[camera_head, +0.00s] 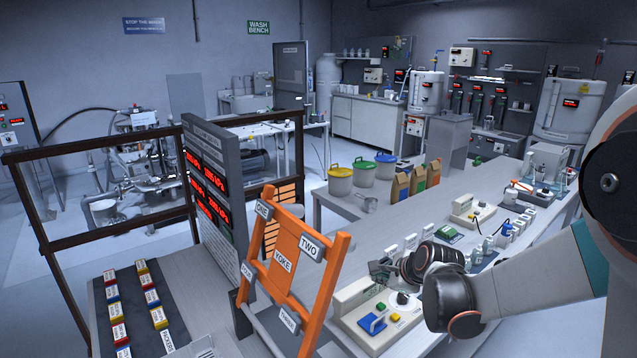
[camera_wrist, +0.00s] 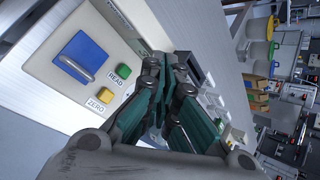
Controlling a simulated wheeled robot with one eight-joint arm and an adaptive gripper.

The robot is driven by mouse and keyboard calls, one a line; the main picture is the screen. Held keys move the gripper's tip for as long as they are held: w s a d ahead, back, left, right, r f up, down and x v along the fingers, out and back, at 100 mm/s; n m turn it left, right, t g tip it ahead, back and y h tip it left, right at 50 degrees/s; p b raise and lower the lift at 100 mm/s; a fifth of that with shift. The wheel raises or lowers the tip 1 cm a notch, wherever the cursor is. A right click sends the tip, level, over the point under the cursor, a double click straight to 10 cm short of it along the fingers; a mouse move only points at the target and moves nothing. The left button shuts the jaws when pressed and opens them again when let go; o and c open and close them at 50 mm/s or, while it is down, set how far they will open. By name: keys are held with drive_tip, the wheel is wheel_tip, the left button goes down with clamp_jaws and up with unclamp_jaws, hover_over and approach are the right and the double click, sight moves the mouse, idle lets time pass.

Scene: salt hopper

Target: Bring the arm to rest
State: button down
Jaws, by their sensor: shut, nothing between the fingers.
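My gripper (camera_head: 382,270) is in the lower middle of the head view, at the end of my arm coming in from the right. It is over the back part of a cream instrument (camera_head: 352,298) on the long bench. In the wrist view my gripper (camera_wrist: 160,70) is shut, with its dark and teal fingers together and nothing between them. The instrument's panel (camera_wrist: 60,30) shows beside the fingers, with a blue handled plate (camera_wrist: 84,58), a green READ button (camera_wrist: 123,71) and a yellow ZERO button (camera_wrist: 106,96). I cannot tell whether the fingers touch anything.
An orange YOKE frame (camera_head: 283,262) stands left of the instrument. Small bottles and another cream device (camera_head: 472,214) stand farther along the bench (camera_head: 455,188). A rack of coloured blocks (camera_head: 146,292) is at lower left.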

drive_tip(key=s+r+n+b, duration=0.1)
drive_tip(key=s+r+n, duration=0.2)
drive_tip(key=s+n, duration=0.15)
drive_tip(key=s+r+n+h, duration=0.1)
drive_tip(key=s+r+n, duration=0.15)
drive_tip(key=s, duration=0.35)
drive_tip(key=s+r+n+b, duration=0.1)
drive_tip(key=s+r+n, duration=0.1)
drive_tip(key=s+n, duration=0.25)
drive_tip(key=s+d+f+n+g+h+b, duration=0.1)
drive_tip(key=s+n, duration=0.8)
drive_tip(key=s, duration=0.7)
drive_tip(key=shift+f+n+h+b, duration=0.25)
drive_tip(key=shift+n+h+b, duration=0.05)
drive_tip(key=shift+n+b, duration=0.05)
